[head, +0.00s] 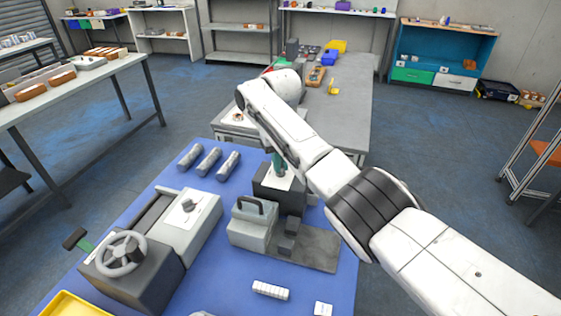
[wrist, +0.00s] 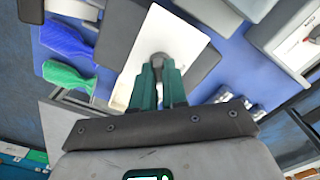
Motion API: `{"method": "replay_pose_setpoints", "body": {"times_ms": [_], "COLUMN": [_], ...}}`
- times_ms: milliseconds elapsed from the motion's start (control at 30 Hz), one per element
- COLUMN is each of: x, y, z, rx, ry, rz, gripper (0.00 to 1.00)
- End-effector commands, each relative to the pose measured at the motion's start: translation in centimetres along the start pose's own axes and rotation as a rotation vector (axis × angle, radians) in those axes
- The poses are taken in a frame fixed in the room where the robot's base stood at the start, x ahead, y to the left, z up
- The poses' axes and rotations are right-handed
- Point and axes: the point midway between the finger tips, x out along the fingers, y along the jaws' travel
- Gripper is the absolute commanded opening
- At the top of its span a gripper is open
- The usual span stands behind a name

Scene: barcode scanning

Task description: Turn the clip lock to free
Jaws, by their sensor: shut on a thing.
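A dark block (head: 270,199) with a white top plate (head: 286,182) stands on the blue mat. In the wrist view the white plate (wrist: 185,52) carries a small grey round knob (wrist: 157,57), which appears to be the clip lock. My gripper (head: 278,170) points down at this plate. In the wrist view my gripper's green fingers (wrist: 158,72) are shut on the knob from both sides. The knob's lower part and any lock or free marking are hidden.
A grey box with a handle (head: 252,222) stands close in front of the block. A handwheel machine (head: 121,253) is at the left, and several grey cylinders (head: 208,160) lie behind it. A blue piece (wrist: 66,40) and a green piece (wrist: 66,76) lie beside the plate.

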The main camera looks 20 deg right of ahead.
Motion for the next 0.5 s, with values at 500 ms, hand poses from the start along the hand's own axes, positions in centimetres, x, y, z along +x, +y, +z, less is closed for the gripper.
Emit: {"method": "replay_pose_setpoints", "body": {"times_ms": [500], "x": [-0.01], "y": [-0.04], "z": [-0.02], "rx": [-0.487], "ry": [0.001], "rz": [0.000], "gripper": [0.00]}}
